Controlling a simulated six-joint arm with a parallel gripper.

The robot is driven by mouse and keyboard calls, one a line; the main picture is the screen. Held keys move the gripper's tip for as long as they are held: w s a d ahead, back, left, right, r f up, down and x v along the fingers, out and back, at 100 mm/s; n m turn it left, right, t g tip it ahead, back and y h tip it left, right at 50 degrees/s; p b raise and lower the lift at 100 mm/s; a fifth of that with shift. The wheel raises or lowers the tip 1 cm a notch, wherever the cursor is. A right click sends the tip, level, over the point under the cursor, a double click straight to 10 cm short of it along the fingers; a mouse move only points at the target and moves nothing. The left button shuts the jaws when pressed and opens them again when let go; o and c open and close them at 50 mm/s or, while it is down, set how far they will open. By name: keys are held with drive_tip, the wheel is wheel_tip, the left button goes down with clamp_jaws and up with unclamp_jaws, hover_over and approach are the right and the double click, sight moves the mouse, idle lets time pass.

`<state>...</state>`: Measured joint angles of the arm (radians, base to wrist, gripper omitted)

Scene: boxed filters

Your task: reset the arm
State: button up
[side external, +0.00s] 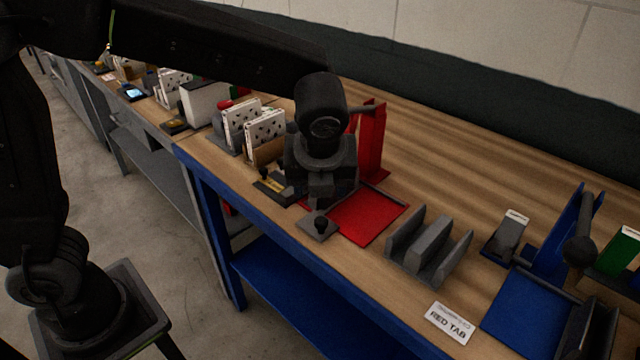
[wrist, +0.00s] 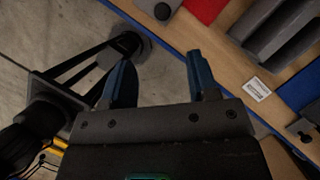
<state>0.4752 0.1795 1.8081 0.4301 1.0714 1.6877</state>
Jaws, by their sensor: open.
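My gripper (wrist: 157,62) shows in the wrist view as two blue fingers standing well apart, with nothing between them. The floor and the blue front edge of the bench show between and beyond the fingers. In the side view my arm reaches in from the upper left, and its dark wrist end (side external: 322,125) hangs in front of the red fixture (side external: 372,145). The fingers are hard to make out there. The height of my gripper above the bench cannot be told.
A red mat (side external: 368,215), a grey slotted rack (side external: 428,245), a "RED TAB" card (side external: 450,322) and a blue mat (side external: 525,308) lie along the bench. A small plate with a black knob (side external: 318,226) is near its edge. Boxed filters (side external: 250,125) stand to the left. The back of the bench is clear.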

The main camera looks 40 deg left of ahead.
drive_tip(key=s+a+r+n+t+h, duration=0.1)
drive_tip(key=s+a+n, duration=0.5)
drive_tip(key=n, duration=0.7)
drive_tip(key=s+a+r+n+t+h, duration=0.1)
drive_tip(key=s+a+n, duration=0.4)
drive_tip(key=s+n, duration=0.5)
wheel_tip(320, 180, up, 2)
drive_tip(key=n+h, duration=0.1)
drive_tip(key=n, duration=0.3)
drive_tip(key=shift+a+r, duration=0.15)
drive_tip(key=shift+a, duration=0.25)
